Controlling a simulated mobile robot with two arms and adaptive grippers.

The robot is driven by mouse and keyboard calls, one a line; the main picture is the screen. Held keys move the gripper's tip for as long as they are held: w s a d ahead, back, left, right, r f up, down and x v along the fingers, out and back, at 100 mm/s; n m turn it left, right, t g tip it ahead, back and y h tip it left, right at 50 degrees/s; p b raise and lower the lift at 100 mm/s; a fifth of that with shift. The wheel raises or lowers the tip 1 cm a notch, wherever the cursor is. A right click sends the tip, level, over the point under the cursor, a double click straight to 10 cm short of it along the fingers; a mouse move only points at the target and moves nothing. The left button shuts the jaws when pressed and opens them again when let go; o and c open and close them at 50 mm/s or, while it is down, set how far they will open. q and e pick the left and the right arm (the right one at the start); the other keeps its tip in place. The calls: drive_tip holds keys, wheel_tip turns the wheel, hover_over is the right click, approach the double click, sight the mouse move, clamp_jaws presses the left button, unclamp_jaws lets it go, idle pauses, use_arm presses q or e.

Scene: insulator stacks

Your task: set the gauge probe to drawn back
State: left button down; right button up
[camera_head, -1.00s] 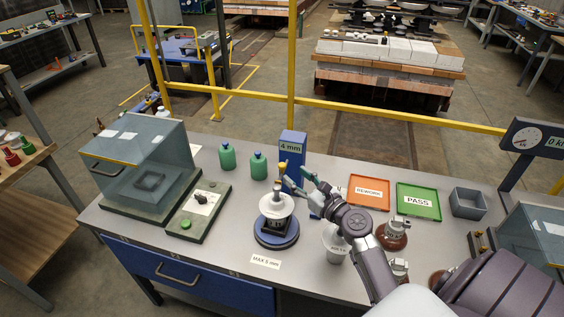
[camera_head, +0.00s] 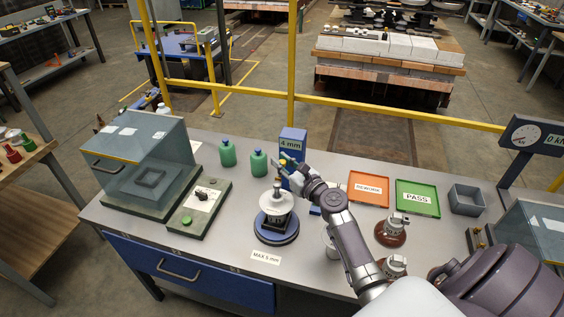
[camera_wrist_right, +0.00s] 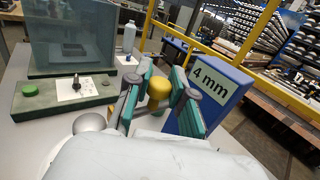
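The gauge is a blue post (camera_head: 293,143) marked "4 mm" at the back of the bench, behind a white insulator (camera_head: 276,204) on a round blue stand (camera_head: 276,230). The gauge's yellow probe knob (camera_wrist_right: 158,88) shows in the right wrist view, left of the blue post (camera_wrist_right: 213,85). My right gripper (camera_wrist_right: 157,98) is open, with its green-padded fingers on either side of the knob. A gap seems to show beside the knob; contact is unclear. In the head view the right gripper (camera_head: 284,168) partly hides the knob. My left gripper is not in view.
Two green bottles (camera_head: 258,163) stand left of the gauge. A glass-covered box (camera_head: 150,160) and a control panel (camera_head: 201,205) are further left. Orange (camera_head: 369,189) and green (camera_head: 418,199) trays and brown insulators (camera_head: 390,231) lie to the right, near my arm.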

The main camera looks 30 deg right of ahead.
clamp_jaws()
drive_tip(key=w+d+b, duration=0.1)
drive_tip(key=d, duration=0.1)
drive_tip(key=w+d+b, duration=0.1)
drive_tip(key=w+d, duration=0.1)
drive_tip(key=shift+w+d+f, duration=0.1)
drive_tip(key=shift+w+d, duration=0.05)
drive_tip(key=shift+w, duration=0.15)
drive_tip(key=shift+r, duration=0.25)
drive_tip(key=o, duration=0.7)
unclamp_jaws()
drive_tip(key=shift+d+f, duration=0.1)
drive_tip(key=shift+f, duration=0.05)
